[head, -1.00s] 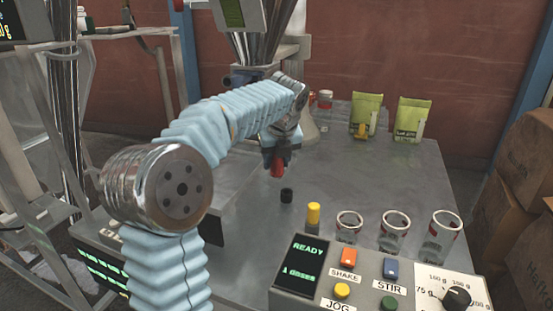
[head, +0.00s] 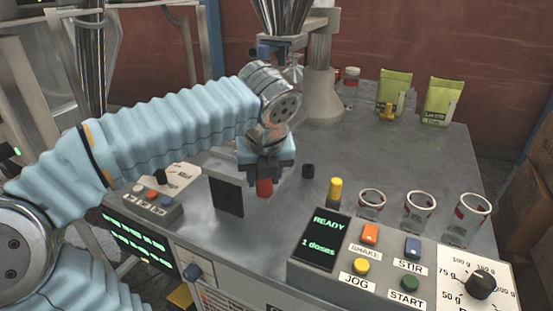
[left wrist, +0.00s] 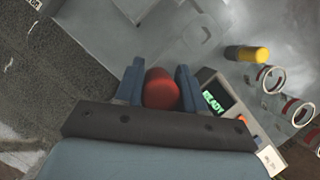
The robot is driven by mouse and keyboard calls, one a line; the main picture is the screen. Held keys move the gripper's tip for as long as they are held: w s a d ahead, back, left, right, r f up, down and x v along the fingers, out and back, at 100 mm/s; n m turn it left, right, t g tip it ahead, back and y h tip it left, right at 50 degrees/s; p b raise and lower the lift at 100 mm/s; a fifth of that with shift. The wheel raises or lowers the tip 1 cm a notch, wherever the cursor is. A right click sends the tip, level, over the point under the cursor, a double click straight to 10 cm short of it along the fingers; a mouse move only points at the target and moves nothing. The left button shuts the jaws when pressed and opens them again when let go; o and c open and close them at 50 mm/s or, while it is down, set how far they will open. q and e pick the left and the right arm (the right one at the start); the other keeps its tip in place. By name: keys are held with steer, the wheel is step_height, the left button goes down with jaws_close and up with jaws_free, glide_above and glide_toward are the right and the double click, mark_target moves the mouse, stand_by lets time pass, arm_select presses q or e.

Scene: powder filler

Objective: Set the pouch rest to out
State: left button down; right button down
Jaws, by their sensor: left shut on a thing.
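My left gripper (head: 264,174) points down over the front left part of the metal table, with its jaws closed around a red knob (head: 264,188). In the left wrist view the red knob (left wrist: 161,90) sits between the two blue fingers (left wrist: 160,85). The knob's lower end is near the table top, and what it joins to is hidden. A dark upright plate (head: 226,197) stands just left of the knob. I cannot tell which part is the pouch rest itself. My right gripper is not in view.
Several glass jars (head: 419,209) line the right front behind the control panel (head: 345,268). Green pouches (head: 395,90) stand at the back. The middle of the table is clear.

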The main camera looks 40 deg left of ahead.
mark_target(255, 194)
arm_select(q)
steer(key=shift+s+d, duration=0.2)
steer(key=shift+s, duration=0.5)
steer(key=shift+s+d, duration=0.2)
steer(key=shift+s, duration=0.45)
steer(key=c, duration=0.8)
jaws_free()
steer(key=shift+s, duration=0.15)
steer(key=shift+o, duration=0.2)
steer(key=shift+d+r, duration=0.1)
steer(key=p+v, duration=0.2)
steer(key=v, duration=1.1)
steer(key=shift+r+p, duration=0.35)
steer(key=shift+p, duration=0.05)
